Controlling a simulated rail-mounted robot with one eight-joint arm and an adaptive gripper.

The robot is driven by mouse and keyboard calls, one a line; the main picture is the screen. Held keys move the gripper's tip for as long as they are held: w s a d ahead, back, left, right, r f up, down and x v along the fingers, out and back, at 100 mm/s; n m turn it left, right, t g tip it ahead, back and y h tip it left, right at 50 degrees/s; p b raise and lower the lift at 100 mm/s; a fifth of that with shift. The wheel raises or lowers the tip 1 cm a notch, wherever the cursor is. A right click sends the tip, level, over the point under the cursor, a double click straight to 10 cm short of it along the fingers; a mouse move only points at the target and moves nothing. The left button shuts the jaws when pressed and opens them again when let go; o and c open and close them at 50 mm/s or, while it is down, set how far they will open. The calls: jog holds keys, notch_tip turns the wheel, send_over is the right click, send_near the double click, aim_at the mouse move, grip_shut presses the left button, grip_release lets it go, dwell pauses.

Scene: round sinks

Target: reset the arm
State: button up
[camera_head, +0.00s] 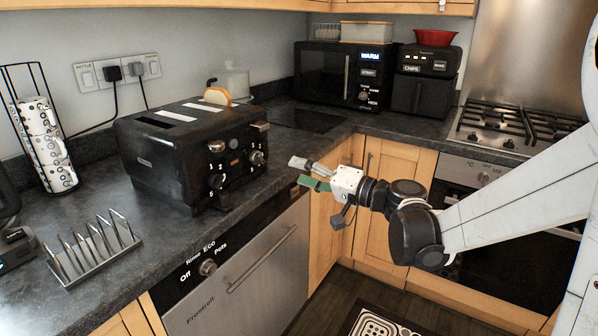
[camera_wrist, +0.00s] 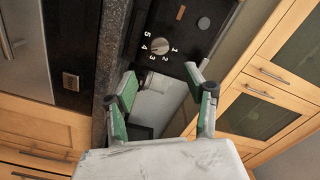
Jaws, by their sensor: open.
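My gripper (camera_head: 304,174) is held out in front of the counter's edge, to the right of the black toaster (camera_head: 150,160). In the wrist view its two green-padded fingers (camera_wrist: 160,84) are spread apart with nothing between them. A dark panel with a dial numbered 1 to 5 (camera_wrist: 160,45) lies beyond the fingertips in that view. My arm reaches in from the right of the head view, over the front of the oven.
A toast rack (camera_head: 92,250) and a mug stand (camera_head: 45,150) are on the left counter. A microwave (camera_head: 340,75) and an air fryer (camera_head: 420,92) stand at the back. The dishwasher (camera_head: 245,275) is below the counter, its door shut.

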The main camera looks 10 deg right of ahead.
jog(key=s+n+g+h+p, duration=0.1)
jog(key=s+g+h+p, duration=0.35)
jog(key=s, duration=0.85)
jog(key=s+d+r+h+p, duration=0.1)
jog(key=s+d+h+p, duration=0.3)
jog(key=s+d+h, duration=0.5)
jog(key=s+d, duration=0.2)
jog(key=s, duration=0.3)
jog(key=shift+s+d+n+p, duration=0.25)
jog(key=shift+s+n+p, duration=0.1)
jog(key=shift+s+n, duration=0.05)
